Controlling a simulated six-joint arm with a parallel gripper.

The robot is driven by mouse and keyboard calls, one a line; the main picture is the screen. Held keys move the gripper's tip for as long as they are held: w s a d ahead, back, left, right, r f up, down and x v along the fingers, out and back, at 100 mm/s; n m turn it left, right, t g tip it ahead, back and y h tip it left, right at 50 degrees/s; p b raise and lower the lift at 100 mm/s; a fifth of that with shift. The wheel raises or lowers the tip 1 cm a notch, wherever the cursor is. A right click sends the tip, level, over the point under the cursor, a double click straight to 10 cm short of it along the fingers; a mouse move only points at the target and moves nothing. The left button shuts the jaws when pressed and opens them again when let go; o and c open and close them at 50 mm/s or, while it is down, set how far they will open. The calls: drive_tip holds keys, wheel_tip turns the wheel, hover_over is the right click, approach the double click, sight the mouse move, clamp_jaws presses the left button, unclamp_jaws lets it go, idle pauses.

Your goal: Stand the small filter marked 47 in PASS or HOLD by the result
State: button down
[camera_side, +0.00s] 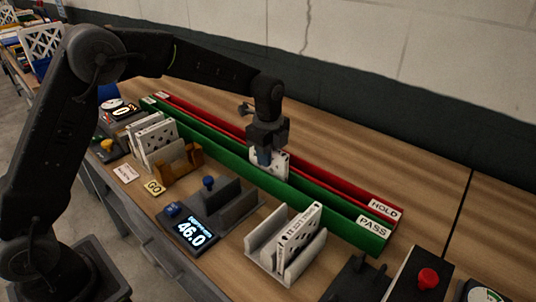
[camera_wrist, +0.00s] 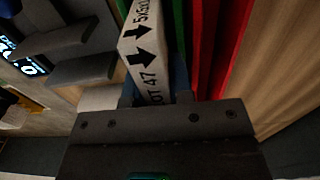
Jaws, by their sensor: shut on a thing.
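My gripper (camera_side: 266,156) is shut on a small white filter (camera_side: 281,163), held upright at the green PASS channel (camera_side: 215,150). The filter's lower part seems to be behind the channel's front wall; I cannot tell whether it touches the bottom. In the wrist view the filter's edge (camera_wrist: 147,50) shows black arrows, "5x5x" and "OT 47". The red HOLD channel (camera_side: 340,182) runs along the far side of the green one. A small display (camera_side: 191,232) in front reads 46.0 in side view.
A grey slotted stand (camera_side: 236,205) is beside the display. A light rack (camera_side: 266,245) holds a filter (camera_side: 300,232) at front right. More white filters (camera_side: 155,138) stand at left by a brown holder (camera_side: 180,168) and a GO tag (camera_side: 154,187). A red button (camera_side: 428,278) is at lower right.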

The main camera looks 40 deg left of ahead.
drive_tip(key=shift+f, duration=0.15)
drive_tip(key=c, duration=1)
unclamp_jaws()
